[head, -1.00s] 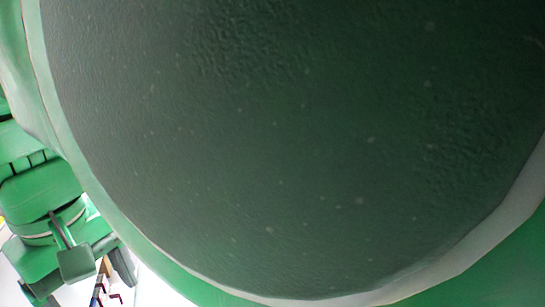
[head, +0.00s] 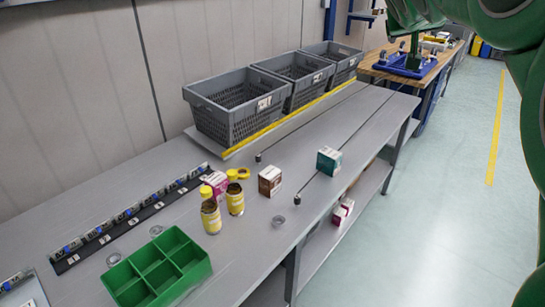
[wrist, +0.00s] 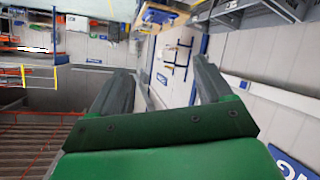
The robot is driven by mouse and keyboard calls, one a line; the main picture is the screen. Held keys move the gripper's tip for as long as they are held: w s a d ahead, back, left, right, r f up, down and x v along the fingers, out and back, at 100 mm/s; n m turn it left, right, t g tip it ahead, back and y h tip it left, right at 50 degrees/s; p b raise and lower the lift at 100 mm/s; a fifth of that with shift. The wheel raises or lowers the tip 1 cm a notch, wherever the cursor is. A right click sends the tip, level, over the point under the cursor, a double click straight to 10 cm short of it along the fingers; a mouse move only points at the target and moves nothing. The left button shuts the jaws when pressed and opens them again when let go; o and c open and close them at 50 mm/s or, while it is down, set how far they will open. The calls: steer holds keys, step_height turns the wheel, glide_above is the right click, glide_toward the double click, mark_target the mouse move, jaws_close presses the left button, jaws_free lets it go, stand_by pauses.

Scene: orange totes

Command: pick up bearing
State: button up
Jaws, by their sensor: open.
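A small grey metal ring, which looks like a bearing (head: 278,221), lies flat near the front edge of the grey table (head: 245,262). Two similar rings lie further left: one ring (head: 156,230) behind the green divided tray and another ring (head: 113,287) at its left side. I cannot tell which one is meant. My gripper (wrist: 162,74) shows in the wrist view with its two dark fingers apart and nothing between them. No ring shows in the wrist view, which looks across the room. In the head view my green arm fills the upper right, away from the rings.
Grey crates (head: 232,128) line the back. Floor at right is clear.

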mark_target(284, 219)
steer(key=w+a+r+n+t+y, duration=0.2)
steer(key=w+r+n+t+y, duration=0.15)
steer(key=w, duration=0.35)
steer(key=w+a+r+n+t+y, duration=0.2)
steer(key=w+r+n+t, duration=0.15)
steer(key=w, duration=0.35)
steer(key=w+a+f+n+g+y, duration=0.3)
steer(key=a+f+n+y, duration=0.45)
steer(key=a+y, duration=0.4)
steer(key=s+a+f+n+g+y, duration=0.2)
steer(key=s+f+n+g+y, duration=0.4)
steer(key=s+f+g, duration=0.95)
steer(key=shift+t, duration=0.25)
step_height(284, 219, down, 39)
steer(key=shift+w+f, duration=0.1)
steer(key=shift+w, duration=0.05)
steer(key=shift+a+f, duration=0.25)
steer(key=shift+a, duration=1.65)
steer(key=shift+a+f, duration=0.2)
steer(key=shift+a, duration=1.7)
steer(key=shift+c, duration=0.3)
